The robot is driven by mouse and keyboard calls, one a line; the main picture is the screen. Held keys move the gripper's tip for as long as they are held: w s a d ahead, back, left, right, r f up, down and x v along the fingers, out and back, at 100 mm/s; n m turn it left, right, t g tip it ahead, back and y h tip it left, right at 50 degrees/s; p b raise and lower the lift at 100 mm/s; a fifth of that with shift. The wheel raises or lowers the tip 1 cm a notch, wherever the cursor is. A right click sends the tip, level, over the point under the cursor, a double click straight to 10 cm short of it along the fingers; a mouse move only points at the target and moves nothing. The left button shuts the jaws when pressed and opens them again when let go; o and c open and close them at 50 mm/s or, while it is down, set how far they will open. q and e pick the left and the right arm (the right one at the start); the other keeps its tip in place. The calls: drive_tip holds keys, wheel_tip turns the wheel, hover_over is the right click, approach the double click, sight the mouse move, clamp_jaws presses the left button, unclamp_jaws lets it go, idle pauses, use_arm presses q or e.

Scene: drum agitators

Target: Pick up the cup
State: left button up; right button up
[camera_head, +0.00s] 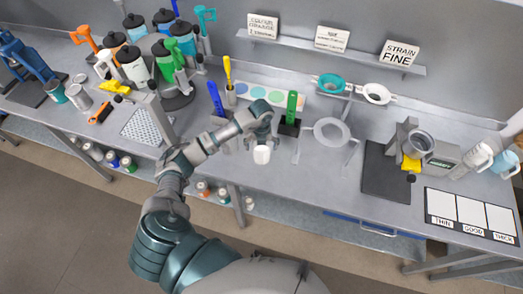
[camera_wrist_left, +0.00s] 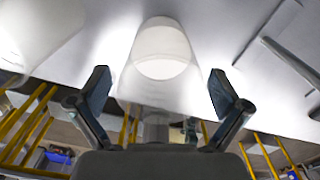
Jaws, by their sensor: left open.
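The fingers are open, with visible gaps on both sides of the cup. My right gripper is not in view.
A stand with a grey ring (camera_head: 332,131) is right of my gripper, and a green-handled tool (camera_head: 291,106) stands close behind. Several bottles crowd the bench's left. A white mug (camera_head: 474,160) and a light blue mug (camera_head: 505,163) stand far right. A dark mat (camera_head: 386,175) is partly bare.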

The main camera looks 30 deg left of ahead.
use_arm(q)
drive_tip(key=shift+d+f, duration=0.1)
drive_tip(key=shift+f, duration=1.2)
drive_tip(key=c, duration=1.2)
drive_tip(key=shift+r, duration=0.1)
drive_tip(key=shift+r, duration=0.15)
drive_tip(key=shift+c, duration=0.7)
drive_tip(key=shift+r, duration=0.35)
drive_tip(key=c, duration=0.3)
drive_tip(key=shift+w+r+b, duration=0.1)
drive_tip(key=shift+r+b, duration=0.25)
drive_tip(key=shift+r, duration=0.35)
drive_tip(key=shift+c, duration=0.3)
drive_tip(key=s+a+r+b, duration=0.1)
drive_tip(key=s+a+b, duration=0.1)
drive_tip(key=s, duration=0.5)
drive_tip(key=s+a+r+b, duration=0.1)
drive_tip(key=s+a, duration=0.1)
drive_tip(key=s, duration=0.6)
drive_tip(key=shift+s+a+r+b, duration=0.15)
drive_tip(key=shift+a+r+b, duration=0.1)
drive_tip(key=shift+a+b, duration=0.1)
